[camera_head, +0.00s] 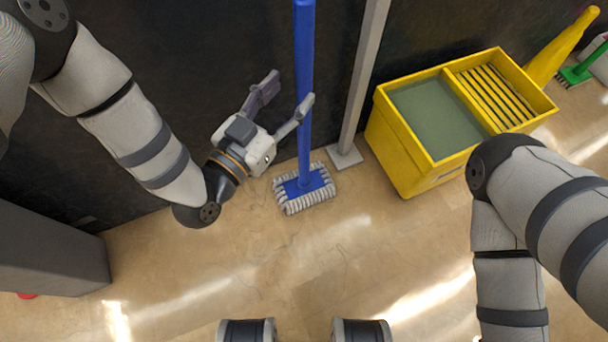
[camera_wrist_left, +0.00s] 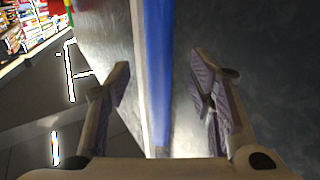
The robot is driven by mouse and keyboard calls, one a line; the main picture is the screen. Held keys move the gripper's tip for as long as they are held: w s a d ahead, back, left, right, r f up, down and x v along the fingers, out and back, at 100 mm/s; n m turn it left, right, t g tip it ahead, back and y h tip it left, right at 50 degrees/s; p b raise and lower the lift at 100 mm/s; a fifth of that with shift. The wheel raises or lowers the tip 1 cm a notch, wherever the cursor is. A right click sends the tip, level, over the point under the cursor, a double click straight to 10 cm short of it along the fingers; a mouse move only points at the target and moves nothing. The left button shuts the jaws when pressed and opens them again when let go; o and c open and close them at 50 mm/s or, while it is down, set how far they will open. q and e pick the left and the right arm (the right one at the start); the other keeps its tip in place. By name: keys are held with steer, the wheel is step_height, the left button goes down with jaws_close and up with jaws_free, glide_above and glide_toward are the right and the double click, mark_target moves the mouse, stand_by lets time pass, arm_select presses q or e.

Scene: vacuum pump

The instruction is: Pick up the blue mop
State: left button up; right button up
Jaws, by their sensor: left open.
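The blue mop stands upright at the dark wall, its blue handle (camera_head: 304,60) rising above a blue head with a grey-white fringe (camera_head: 304,188) on the floor. My left gripper (camera_head: 290,92) is open beside the handle, and one finger overlaps it in the head view. In the left wrist view the blue handle (camera_wrist_left: 160,70) runs between the two spread fingers of the left gripper (camera_wrist_left: 160,78), with a visible gap on each side. My right arm is at the right of the head view, and its gripper is out of sight.
A grey post (camera_head: 362,80) on a square foot stands just right of the mop. Right of it is a yellow mop bucket (camera_head: 405,150) with grey-green water and a wringer grate. A green-headed tool (camera_head: 575,75) lies at the far right. The floor in front is clear.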

mark_target(299, 82)
arm_select(q)
steer(key=b+x, duration=0.1)
steer(key=x, duration=0.4)
steer(key=shift+w+d+b, duration=0.2)
steer(key=shift+w+b, duration=0.05)
steer(key=shift+b, duration=0.15)
steer(key=shift+r, duration=0.1)
jaws_close()
